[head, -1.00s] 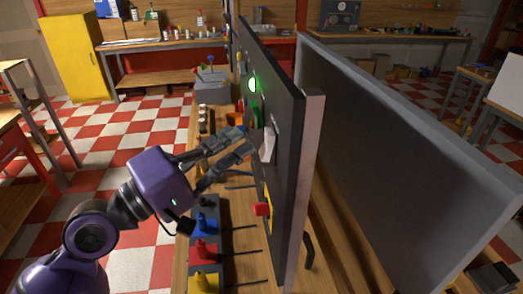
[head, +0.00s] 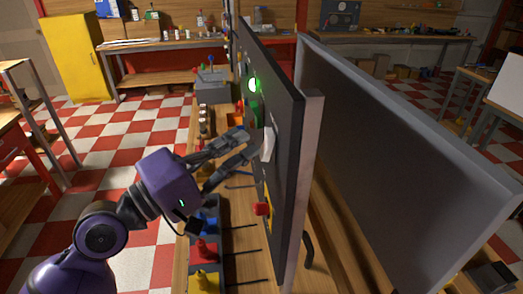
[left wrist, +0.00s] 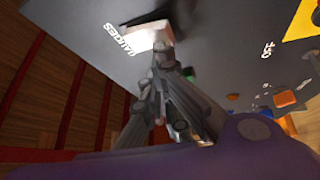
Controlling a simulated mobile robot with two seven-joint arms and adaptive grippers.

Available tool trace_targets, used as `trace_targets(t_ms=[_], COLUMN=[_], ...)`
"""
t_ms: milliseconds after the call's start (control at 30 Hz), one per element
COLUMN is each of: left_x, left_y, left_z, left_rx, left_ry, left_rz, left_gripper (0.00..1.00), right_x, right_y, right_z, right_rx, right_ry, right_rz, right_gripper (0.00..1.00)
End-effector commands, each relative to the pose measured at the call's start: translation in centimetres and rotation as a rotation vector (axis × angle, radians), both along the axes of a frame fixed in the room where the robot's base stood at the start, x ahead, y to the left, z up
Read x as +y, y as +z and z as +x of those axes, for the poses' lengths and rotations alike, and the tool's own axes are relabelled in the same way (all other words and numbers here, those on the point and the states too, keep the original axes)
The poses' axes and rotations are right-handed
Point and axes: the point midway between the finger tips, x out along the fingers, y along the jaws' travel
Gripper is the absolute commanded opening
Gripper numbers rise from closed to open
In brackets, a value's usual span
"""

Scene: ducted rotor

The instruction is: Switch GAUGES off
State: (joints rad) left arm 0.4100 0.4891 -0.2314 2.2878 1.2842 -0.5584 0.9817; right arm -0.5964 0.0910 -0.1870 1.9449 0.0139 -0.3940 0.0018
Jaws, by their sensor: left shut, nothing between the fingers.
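The GAUGES switch is a white rocker (head: 269,144) on the dark upright panel (head: 286,190). In the left wrist view the white switch (left wrist: 150,36) sits beside the GAUGES lettering. My left gripper (head: 251,141) is at the panel's left face, right by the switch. In the left wrist view the shut fingertips (left wrist: 163,52) are empty and at the switch's lower edge, covering part of it. I cannot tell whether they touch it. My right gripper is not in view.
A green lamp (head: 253,84) glows higher on the panel. A red knob (head: 262,209) sticks out below the switch. Blue, red and yellow parts (head: 205,249) stand on the bench under my arm. A grey board (head: 400,150) stands to the right.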

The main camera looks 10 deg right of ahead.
Motion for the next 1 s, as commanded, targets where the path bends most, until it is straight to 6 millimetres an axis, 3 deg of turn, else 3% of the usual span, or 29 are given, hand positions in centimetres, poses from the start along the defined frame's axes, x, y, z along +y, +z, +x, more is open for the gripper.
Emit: trace_targets(t_ms=[1000], left_x=[-0.26], left_y=[-0.16], left_z=[0.02], left_rx=[0.0], left_ry=[0.001], left_rz=[0.0], left_gripper=[0.0], right_x=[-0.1], right_y=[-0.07], right_z=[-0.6], right_rx=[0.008], right_ry=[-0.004], right_rz=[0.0], right_gripper=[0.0])
